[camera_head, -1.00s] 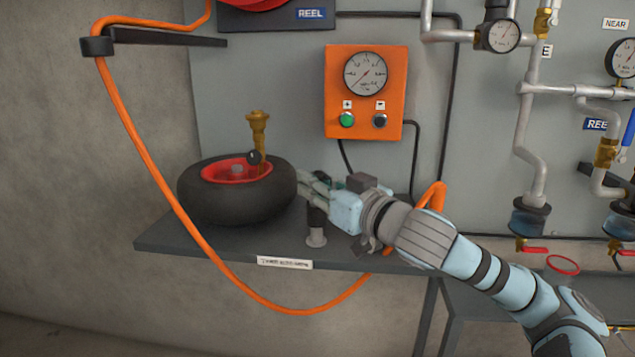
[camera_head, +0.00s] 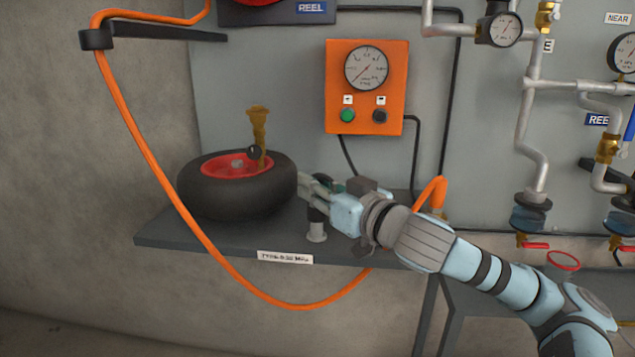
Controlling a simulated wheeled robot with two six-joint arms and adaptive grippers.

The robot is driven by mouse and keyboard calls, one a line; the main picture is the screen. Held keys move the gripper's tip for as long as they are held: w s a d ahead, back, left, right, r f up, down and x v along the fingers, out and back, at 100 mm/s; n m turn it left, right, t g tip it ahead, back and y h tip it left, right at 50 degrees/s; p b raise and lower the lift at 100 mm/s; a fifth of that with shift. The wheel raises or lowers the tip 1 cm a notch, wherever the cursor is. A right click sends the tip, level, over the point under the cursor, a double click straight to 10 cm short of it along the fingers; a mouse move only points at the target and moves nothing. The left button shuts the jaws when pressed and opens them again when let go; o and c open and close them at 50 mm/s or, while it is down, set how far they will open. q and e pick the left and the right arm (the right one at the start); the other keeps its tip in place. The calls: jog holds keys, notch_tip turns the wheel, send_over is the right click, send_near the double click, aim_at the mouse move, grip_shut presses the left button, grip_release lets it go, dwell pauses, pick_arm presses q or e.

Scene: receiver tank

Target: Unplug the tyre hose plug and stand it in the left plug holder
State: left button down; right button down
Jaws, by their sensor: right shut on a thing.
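My right gripper (camera_head: 314,187) reaches in from the right over the shelf, pointing left, close to the tyre's right side. It is shut on the tyre hose plug (camera_head: 316,214), a dark upright piece whose top is largely hidden by the fingers. Directly below it a pale grey plug holder (camera_head: 317,234) stands on the shelf. I cannot tell whether the plug is seated in this holder or just above it. My left gripper is not in view.
A black tyre (camera_head: 236,205) with a red rim and a brass fitting (camera_head: 258,130) lies on the shelf (camera_head: 185,243). An orange hose (camera_head: 150,150) hangs in a loop across the shelf's front. An orange gauge box (camera_head: 340,90) is on the wall behind.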

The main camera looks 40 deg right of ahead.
jog(key=c, duration=1.4)
grip_release()
